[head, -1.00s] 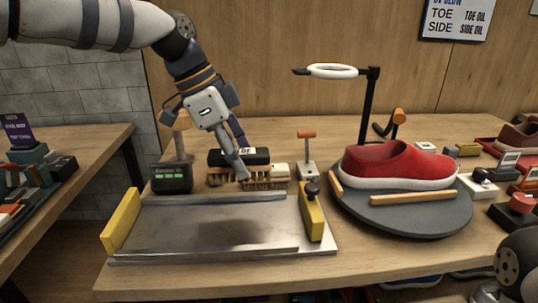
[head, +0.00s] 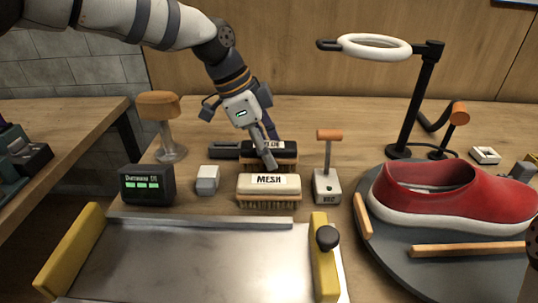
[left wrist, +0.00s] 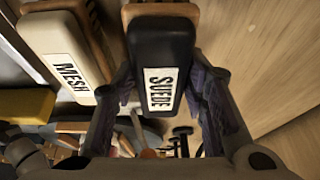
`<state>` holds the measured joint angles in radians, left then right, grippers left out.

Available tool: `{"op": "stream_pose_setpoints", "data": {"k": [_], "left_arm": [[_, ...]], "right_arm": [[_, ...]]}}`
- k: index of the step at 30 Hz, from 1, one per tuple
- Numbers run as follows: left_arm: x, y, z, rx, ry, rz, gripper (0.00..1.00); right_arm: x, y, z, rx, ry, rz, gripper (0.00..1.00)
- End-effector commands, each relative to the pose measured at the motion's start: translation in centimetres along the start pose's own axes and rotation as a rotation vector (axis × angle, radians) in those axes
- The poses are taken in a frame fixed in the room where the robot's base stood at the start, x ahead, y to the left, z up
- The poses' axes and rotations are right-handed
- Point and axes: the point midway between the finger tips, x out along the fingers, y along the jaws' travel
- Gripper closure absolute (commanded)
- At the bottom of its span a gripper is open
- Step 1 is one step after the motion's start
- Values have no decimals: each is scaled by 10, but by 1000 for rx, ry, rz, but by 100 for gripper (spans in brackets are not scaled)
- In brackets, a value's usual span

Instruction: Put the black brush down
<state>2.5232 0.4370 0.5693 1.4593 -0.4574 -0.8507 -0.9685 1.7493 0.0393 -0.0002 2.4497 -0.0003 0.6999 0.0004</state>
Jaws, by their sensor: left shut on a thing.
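The black brush (head: 287,147) with a white label stands behind the cream MESH brush (head: 268,183) in the head view. Its label reads SUEDE in the left wrist view (left wrist: 163,50), and its wooden body shows under the black top. My left gripper (head: 268,150) is shut on the black brush, with one finger along each side in the left wrist view. The brush is level and low over the table; I cannot tell whether it touches it. The MESH brush (left wrist: 63,55) lies beside it, apart.
A small white block (head: 207,179) and a dark display box (head: 148,184) are left of the brushes. The metal tray (head: 190,250) lies in front. A red shoe (head: 440,195) on a grey turntable and a ring lamp (head: 375,47) stand right.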

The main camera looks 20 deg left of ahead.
Motion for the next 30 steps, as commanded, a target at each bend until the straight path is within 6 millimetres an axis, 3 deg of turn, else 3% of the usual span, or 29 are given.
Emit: {"op": "stream_pose_setpoints", "data": {"k": [3,11,12,13,14,22,26,30], "left_arm": [[17,1,7,0,-1,2,83],[18,1,8,1,-1,0,87],[18,1,8,1,-1,0,52],[18,1,8,1,-1,0,45],[18,1,8,1,-1,0,41],[17,1,7,1,-1,0,41],[1,0,6,1,1,-5,41],[-39,-1,6,0,3,-7,41]], "right_arm": [[1,0,0,0,-1,0,60],[1,0,0,0,-1,0,60],[0,0,0,0,-1,0,60],[0,0,0,0,-1,0,60],[0,0,0,0,-1,0,60],[0,0,0,0,-1,0,60],[-2,0,-1,0,5,0,60],[-6,0,-4,0,17,-1,60]]}}
